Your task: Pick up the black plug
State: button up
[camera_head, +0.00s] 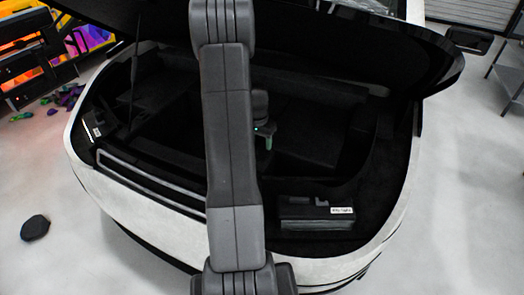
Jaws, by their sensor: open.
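My gripper (267,143) hangs over the dark open trunk of a white car, right of my arm's grey links. It is small in view, with a greenish tip; it is open and nothing shows between its fingers. I cannot pick out a black plug with certainty. The area under my gripper is dark and black on black. A dark flat-sided piece (35,228) lies on the pale floor at the left, outside the car; I cannot tell whether it is the plug.
A black box with a white label (317,213) sits at the trunk's front right. The white car body (150,207) rims the trunk, and the raised black lid (350,50) hangs above. My arm hides the trunk's middle. A shelf (30,60) with scattered coloured pieces stands at left.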

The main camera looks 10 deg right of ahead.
aim_at(262, 146)
jog(key=shift+w+d+f+p, duration=0.15)
jog(key=shift+f+p, duration=0.1)
jog(key=shift+f, duration=0.75)
jog(key=shift+w+d+f+p, duration=0.1)
jog(key=shift+d+f+p, duration=0.1)
jog(key=shift+f, duration=0.8)
grip_shut()
jog(key=shift+r, duration=0.15)
notch_tip(262, 146, up, 9)
jog(key=shift+r+b, duration=0.1)
jog(key=shift+b, duration=0.8)
jog(key=shift+n, duration=0.3)
jog(key=shift+w+a+f+b, duration=0.1)
jog(key=shift+f+b, duration=2.65)
jog(key=shift+f, duration=0.9)
